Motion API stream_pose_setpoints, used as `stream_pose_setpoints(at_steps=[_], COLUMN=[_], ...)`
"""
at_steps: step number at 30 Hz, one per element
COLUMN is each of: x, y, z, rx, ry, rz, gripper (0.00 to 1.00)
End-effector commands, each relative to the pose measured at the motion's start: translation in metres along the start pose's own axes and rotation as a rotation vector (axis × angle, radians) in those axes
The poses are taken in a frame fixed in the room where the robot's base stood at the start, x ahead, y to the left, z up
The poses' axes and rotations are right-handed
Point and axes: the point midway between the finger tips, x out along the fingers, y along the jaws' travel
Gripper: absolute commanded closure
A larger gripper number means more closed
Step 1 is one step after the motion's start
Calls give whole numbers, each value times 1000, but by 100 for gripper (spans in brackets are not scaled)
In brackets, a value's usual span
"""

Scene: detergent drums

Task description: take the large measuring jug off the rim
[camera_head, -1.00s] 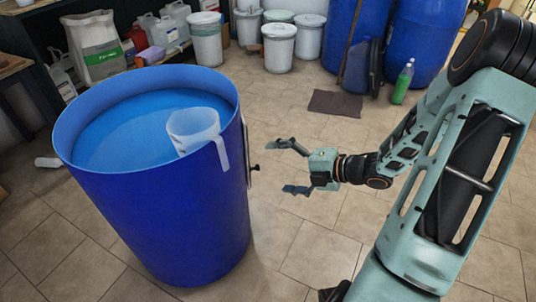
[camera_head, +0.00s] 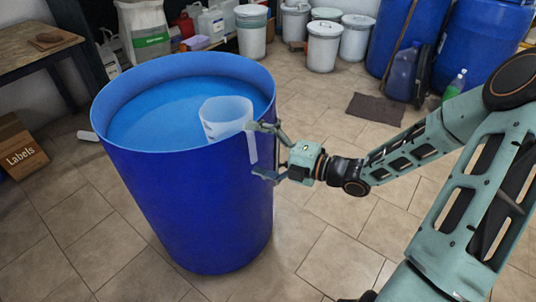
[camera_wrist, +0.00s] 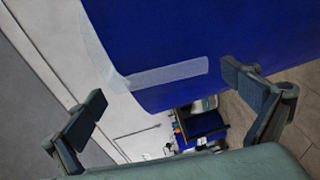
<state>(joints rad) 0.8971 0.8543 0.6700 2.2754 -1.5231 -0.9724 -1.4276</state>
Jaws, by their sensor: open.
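The large measuring jug (camera_head: 226,117) is translucent white and hangs inside the blue drum (camera_head: 185,200) at its right rim. Its handle (camera_head: 253,146) hangs down outside the drum wall. The handle also shows in the wrist view (camera_wrist: 168,75) as a pale strip against the blue wall. My gripper (camera_head: 259,151) is open at the drum's right side, with its fingers above and below the handle's level in the head view. In the wrist view my gripper (camera_wrist: 160,98) has its two fingers spread wide, with the handle between and beyond them. I cannot tell whether they touch anything.
Blue liquid (camera_head: 160,115) fills the drum's upper part. A wooden table (camera_head: 40,55) and a Labels box (camera_head: 22,148) stand at the left. White lidded buckets (camera_head: 323,48) and large blue drums (camera_head: 480,45) stand behind. A dark mat (camera_head: 375,109) lies on open tiled floor.

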Motion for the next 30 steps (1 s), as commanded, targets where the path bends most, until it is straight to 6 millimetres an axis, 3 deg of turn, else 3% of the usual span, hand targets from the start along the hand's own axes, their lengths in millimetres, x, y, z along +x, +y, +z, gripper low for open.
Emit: stream_pose_setpoints(at_steps=[4,13,26,27,30], x=[10,12,12,12,12], y=[0,0,0,-1,-1], z=[0,0,0,0,0], rx=[0,0,1,1,2], ry=[0,-1,-1,-1,-1], rz=[0,-1,-2,-3,-3], gripper=[0,0,46,22,33])
